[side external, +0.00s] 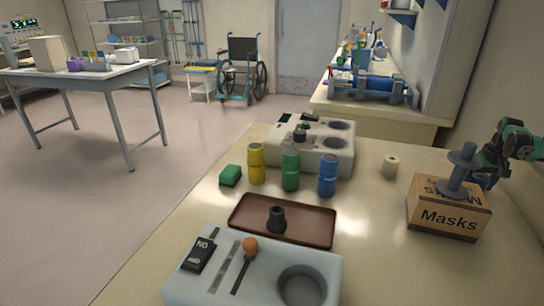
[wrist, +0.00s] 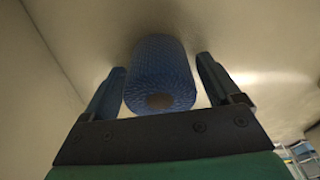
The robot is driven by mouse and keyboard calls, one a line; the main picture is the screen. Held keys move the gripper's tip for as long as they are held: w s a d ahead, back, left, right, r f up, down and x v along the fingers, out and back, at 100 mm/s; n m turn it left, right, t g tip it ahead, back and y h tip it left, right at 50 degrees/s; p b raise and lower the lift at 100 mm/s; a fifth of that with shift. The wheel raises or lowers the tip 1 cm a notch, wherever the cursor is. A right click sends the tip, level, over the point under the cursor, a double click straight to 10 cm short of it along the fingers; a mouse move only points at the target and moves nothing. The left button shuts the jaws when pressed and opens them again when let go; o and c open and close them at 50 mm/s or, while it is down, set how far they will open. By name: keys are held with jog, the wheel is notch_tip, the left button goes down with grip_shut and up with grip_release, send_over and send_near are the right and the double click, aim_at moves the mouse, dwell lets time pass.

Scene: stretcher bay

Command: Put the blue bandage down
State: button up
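The blue bandage (wrist: 160,72) is a textured roll between the two fingers of my gripper (wrist: 160,85) in the wrist view. The fingers flank it closely on both sides, and the gripper appears shut on it. Its round end faces the camera. In the side external view my gripper (side external: 488,170) is at the far right, behind a grey spool-shaped stand (side external: 461,172) on the Masks box (side external: 448,212). A bit of blue shows there, mostly hidden. Whether the bandage touches a surface below cannot be told.
On the table stand yellow (side external: 256,163), green (side external: 290,170) and blue (side external: 327,175) cans, a green block (side external: 230,175), a cream roll (side external: 391,166) and a brown tray (side external: 245,222) with a dark object. Clear table lies between the tray and the Masks box.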

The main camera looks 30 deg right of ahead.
aim_at(482, 179)
jog(key=shift+o, duration=0.2)
jog(key=r, duration=0.7)
jog(key=s+r, duration=0.1)
jog(key=r, duration=0.3)
jog(key=shift+a+r, duration=0.25)
jog(key=shift+a, duration=0.15)
jog(key=w+a+r+n+t+h, duration=0.1)
jog(key=w+a+r+n, duration=0.15)
jog(key=a, duration=0.65)
jog(key=w+a+r+n+t, duration=0.1)
jog(key=w+a+r, duration=0.3)
jog(key=a, duration=0.6)
jog(key=s+a+f+n+t+y, duration=0.1)
jog(key=s+a+f+t, duration=0.1)
jog(key=a, duration=0.8)
jog(key=s+a+f+n+t, duration=0.2)
jog(key=s+a, duration=0.3)
jog(key=a, duration=0.4)
jog(key=shift+a+f+y, duration=0.3)
jog(key=shift+a+y, duration=0.1)
